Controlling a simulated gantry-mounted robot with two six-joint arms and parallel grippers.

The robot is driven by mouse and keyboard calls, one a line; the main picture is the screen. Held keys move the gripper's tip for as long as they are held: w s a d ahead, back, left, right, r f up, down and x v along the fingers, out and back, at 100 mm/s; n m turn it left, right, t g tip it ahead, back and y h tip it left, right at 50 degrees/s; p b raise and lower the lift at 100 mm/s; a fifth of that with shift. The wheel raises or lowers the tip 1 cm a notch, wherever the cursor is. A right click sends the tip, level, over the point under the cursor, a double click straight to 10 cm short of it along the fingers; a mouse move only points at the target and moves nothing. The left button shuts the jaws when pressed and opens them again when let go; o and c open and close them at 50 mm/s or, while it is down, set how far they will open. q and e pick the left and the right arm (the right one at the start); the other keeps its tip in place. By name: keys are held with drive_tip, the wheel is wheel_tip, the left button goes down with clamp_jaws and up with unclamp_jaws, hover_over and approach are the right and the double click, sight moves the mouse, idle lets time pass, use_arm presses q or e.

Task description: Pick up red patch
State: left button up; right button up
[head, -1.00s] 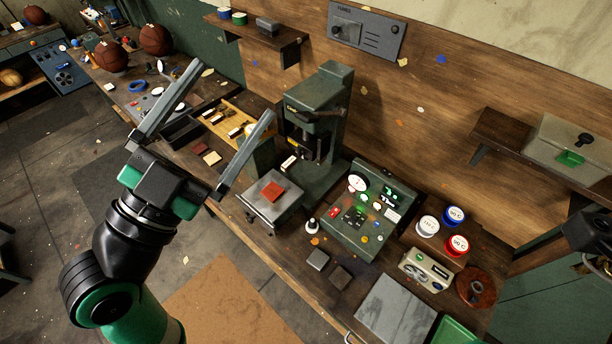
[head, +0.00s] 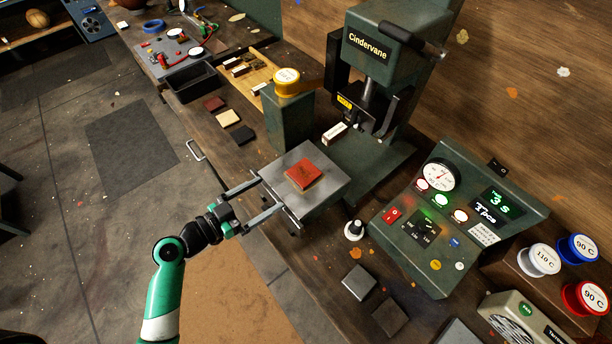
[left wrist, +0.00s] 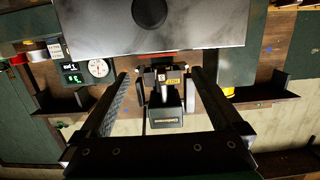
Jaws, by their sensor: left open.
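The red patch (head: 303,174) lies flat on a square grey metal plate (head: 327,204) in front of the green press. In the left wrist view a thin red strip (left wrist: 156,57), likely the patch's edge, shows along the plate's edge (left wrist: 205,30). My left gripper (head: 270,194) is open and empty, at the plate's left edge, its fingers pointing toward the patch but short of it. In the left wrist view its two fingers (left wrist: 159,73) stand wide apart with nothing between them. My right gripper is not in view.
The green press (head: 395,50) stands behind the plate. A green post with a yellow-topped spool (head: 287,83) is just behind left. A control box (head: 445,215) and a small black-and-white knob (head: 354,230) stand to the right. Dark and pale patches (head: 228,117) lie on the bench farther left.

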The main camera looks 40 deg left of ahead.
use_arm(q)
approach(307, 170)
drive_tip(key=shift+w+f, duration=0.2)
drive_tip(key=shift+w, duration=0.35)
drive_tip(key=shift+w+f, duration=0.2)
drive_tip(key=shift+w, duration=0.35)
drive_tip(key=w, duration=0.5)
drive_tip(key=shift+d+f, duration=0.25)
drive_tip(key=shift+d, duration=0.1)
drive_tip(key=c, duration=1.1)
drive_tip(key=shift+r, duration=0.1)
